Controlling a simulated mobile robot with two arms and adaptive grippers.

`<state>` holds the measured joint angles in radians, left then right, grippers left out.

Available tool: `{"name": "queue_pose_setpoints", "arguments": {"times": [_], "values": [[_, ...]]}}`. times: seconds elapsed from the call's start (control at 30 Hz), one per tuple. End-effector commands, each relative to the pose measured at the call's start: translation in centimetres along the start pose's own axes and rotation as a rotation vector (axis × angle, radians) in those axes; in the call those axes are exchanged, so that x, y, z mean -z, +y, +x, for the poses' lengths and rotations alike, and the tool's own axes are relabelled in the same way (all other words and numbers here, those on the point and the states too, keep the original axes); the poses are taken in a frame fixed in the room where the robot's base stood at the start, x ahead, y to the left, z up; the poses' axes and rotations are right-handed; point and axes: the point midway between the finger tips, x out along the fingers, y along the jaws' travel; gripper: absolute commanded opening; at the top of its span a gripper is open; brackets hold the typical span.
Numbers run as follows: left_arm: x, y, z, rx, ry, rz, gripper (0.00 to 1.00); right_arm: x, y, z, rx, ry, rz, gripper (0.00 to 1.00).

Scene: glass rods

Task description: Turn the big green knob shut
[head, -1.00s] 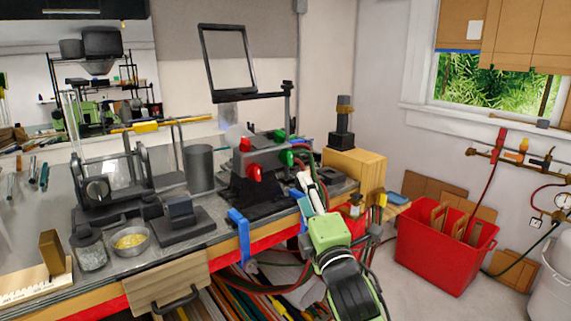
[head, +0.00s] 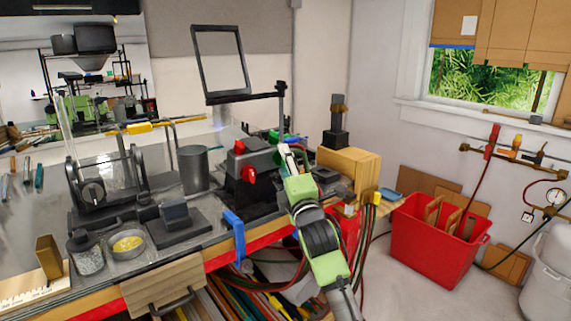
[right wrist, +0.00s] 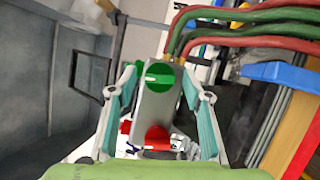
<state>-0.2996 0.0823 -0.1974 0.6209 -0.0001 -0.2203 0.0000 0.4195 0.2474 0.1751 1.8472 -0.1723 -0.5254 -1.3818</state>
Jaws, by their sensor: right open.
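The big green knob (right wrist: 155,75) shows in the right wrist view, on the front of a grey torch body (right wrist: 158,104). It lies between the two fingertips in the picture, and I cannot tell whether they touch it. A red knob (right wrist: 153,139) sits on the same body, nearer the palm in that view. My right gripper (right wrist: 162,72) is open, with one teal-padded finger on each side of the body. In the head view my right gripper (head: 287,152) is at the torch and hides the big green knob. My left gripper is out of view.
Red knobs (head: 248,175) stick out of the torch in the head view. Red and green hoses (right wrist: 245,28) curve past at the upper right of the wrist view. A wooden block (head: 345,172) and blue clamp (head: 235,232) are nearby. A red bin (head: 430,235) stands on the floor.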

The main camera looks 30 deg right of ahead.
Motion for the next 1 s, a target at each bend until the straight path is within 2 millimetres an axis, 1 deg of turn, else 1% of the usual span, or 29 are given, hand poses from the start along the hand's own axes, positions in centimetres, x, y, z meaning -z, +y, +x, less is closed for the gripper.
{"name": "queue_pose_setpoints", "arguments": {"times": [0.1, 0.13, 0.17, 0.2, 0.27, 0.47, 0.67, 0.87, 1.0], "values": [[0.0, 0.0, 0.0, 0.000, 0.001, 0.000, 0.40, 0.0, 0.0, 0.0, 0.000, 0.000, 0.000, 0.45], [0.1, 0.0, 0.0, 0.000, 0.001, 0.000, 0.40, 0.0, 0.0, 0.0, 0.000, 0.000, 0.000, 0.43], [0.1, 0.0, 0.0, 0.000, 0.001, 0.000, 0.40, 0.0, 0.0, 0.0, 0.000, 0.000, 0.000, 0.35], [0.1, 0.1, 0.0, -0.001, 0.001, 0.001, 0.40, 0.0, 0.0, 0.0, 0.000, 0.000, 0.000, 0.25], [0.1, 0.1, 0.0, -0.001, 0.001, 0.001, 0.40, 0.0, 0.0, 0.0, 0.000, 0.000, 0.000, 0.09], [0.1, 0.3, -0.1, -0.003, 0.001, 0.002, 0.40, 0.0, 0.0, 0.0, 0.002, 0.000, 0.002, 0.09], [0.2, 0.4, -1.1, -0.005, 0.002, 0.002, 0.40, 0.0, 0.3, 0.0, 0.019, 0.000, 0.039, 0.09], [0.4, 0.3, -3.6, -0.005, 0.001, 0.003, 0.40, -0.1, 0.7, 0.1, 0.063, -0.001, 0.142, 0.09], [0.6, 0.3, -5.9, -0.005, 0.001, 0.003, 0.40, -0.1, 0.9, 0.2, 0.109, -0.002, 0.249, 0.09]]}}
